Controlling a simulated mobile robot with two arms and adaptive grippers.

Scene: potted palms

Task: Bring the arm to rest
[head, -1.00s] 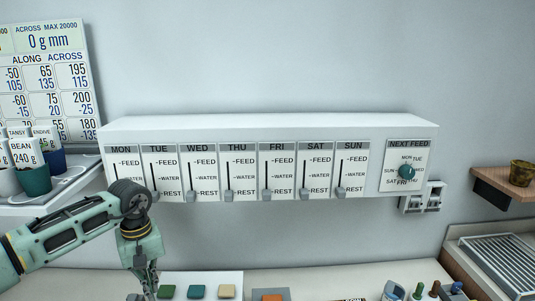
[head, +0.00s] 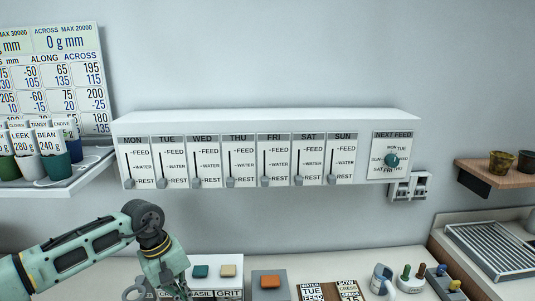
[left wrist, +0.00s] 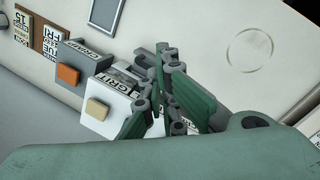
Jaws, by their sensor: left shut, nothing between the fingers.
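My left arm comes in from the left in the head view, bent down at the wrist. Its gripper (head: 178,291) is low over the counter, beside the block with coloured buttons, partly cut off by the lower edge. In the left wrist view the green fingers (left wrist: 163,58) are together with nothing between them, close to the white block with the tan button (left wrist: 97,109). The wall panel (head: 265,125) has day sliders from MON to SUN, all with their knobs down by REST. My right gripper is not in view.
A NEXT FEED dial (head: 391,160) is at the panel's right. Labelled cups (head: 50,146) stand on a left shelf (head: 96,166). An orange-button block (head: 269,283) and coloured pegs (head: 422,270) are on the counter. A right shelf (head: 500,180) holds small pots.

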